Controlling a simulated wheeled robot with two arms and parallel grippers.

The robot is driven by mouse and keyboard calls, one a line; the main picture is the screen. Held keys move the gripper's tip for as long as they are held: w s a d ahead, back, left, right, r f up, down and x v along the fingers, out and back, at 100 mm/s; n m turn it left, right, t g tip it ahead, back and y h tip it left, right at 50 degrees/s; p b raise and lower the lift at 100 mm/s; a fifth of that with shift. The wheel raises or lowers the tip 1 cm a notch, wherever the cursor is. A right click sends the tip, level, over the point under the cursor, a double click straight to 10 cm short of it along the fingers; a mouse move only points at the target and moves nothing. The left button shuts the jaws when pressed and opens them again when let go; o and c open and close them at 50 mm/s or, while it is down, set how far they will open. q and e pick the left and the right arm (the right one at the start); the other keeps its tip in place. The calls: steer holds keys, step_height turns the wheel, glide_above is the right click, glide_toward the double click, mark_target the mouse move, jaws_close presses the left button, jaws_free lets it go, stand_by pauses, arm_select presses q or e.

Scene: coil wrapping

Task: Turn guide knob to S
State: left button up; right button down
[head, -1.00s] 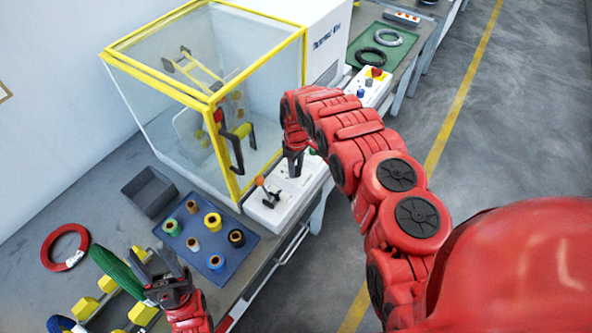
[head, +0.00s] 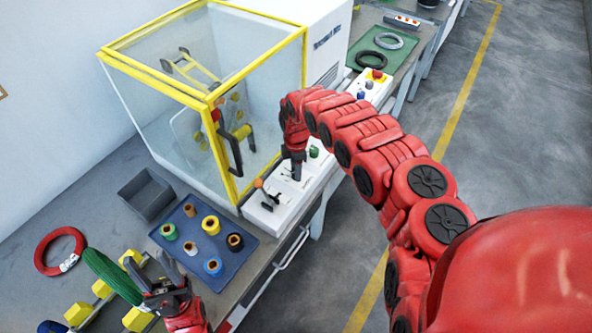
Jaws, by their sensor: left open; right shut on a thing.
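The white control panel (head: 285,205) runs along the front of the yellow-framed glass machine. My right gripper (head: 297,176) points down onto this panel. It is shut on a small knob there, which the fingers hide; I cannot read its pointer or any letter. An orange-tipped lever (head: 259,183) stands to the left of the gripper, and a green button (head: 314,152) shows to its right. My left gripper (head: 168,278) is open and empty at the lower left, close to the dark green coil (head: 112,275).
A blue tray (head: 238,262) with several spools lies left of the panel, beside a grey bin (head: 147,193). A red coil (head: 60,250) lies at the far left. The machine's glass enclosure (head: 170,125) stands behind the panel. The floor at right is clear.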

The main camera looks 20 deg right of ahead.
steer(key=shift+n+b, duration=0.3)
steer(key=shift+n, duration=1.2)
steer(key=shift+c, duration=2.2)
jaws_free()
step_height(320, 180, up, 17)
steer(key=b, duration=0.3)
steer(key=shift+r, duration=0.2)
